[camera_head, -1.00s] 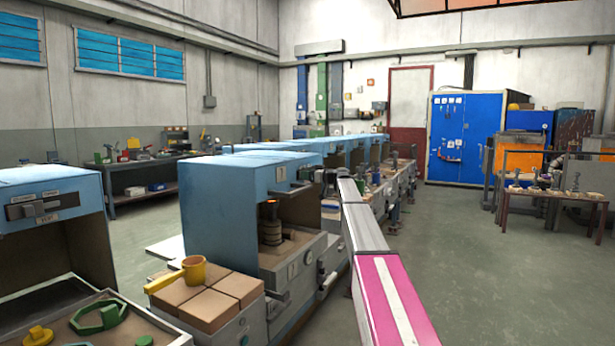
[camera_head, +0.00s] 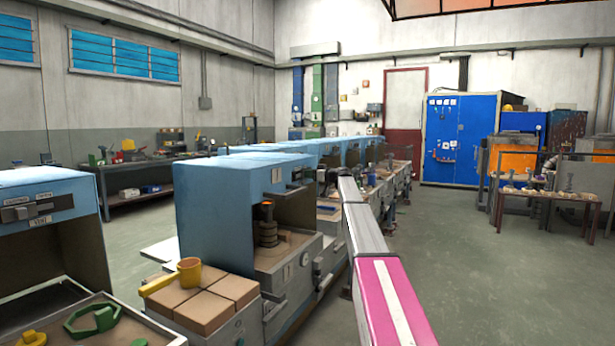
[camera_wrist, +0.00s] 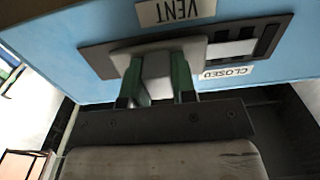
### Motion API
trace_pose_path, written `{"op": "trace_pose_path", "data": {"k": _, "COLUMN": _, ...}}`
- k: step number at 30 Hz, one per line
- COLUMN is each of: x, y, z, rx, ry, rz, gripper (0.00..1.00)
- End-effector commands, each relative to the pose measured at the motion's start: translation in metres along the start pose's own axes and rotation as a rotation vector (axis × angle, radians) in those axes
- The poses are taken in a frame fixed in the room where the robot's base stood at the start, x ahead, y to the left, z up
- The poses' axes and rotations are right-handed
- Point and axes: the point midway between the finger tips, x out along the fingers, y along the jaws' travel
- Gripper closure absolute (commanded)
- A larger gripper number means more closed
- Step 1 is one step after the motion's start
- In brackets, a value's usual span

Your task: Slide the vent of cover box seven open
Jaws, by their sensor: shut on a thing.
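In the wrist view, my gripper (camera_wrist: 158,88) is shut on the pale vent slider (camera_wrist: 160,48) of a blue cover box (camera_wrist: 110,25). The slider sits in a dark track, with slots (camera_wrist: 240,45) uncovered on its right, above the CLOSED label (camera_wrist: 228,72). The VENT label (camera_wrist: 175,11) shows upside down above. The slider stands to the left of the CLOSED label; no OPEN label shows in this view. In the head view, my arm reaches along the row of blue boxes, and the slider in my grip cannot be made out. I cannot read a seven on the box.
A nearer blue box (camera_head: 225,200) stands beside the arm, with brown blocks (camera_head: 205,307) and a yellow ladle (camera_head: 170,277) in front. Another box with a vent (camera_head: 30,210) is at the far left.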

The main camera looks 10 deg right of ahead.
Motion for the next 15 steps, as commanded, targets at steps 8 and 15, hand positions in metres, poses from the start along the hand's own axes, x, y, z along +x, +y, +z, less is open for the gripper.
{"op": "trace_pose_path", "data": {"k": 8, "x": 0.0000, "y": 0.0042, "z": -0.0008, "rx": -0.001, "ry": 0.001, "rz": 0.009, "gripper": 0.49}}
{"op": "trace_pose_path", "data": {"k": 15, "x": -0.0007, "y": 0.0027, "z": -0.0006, "rx": -0.001, "ry": 0.001, "rz": 0.006, "gripper": 0.49}}
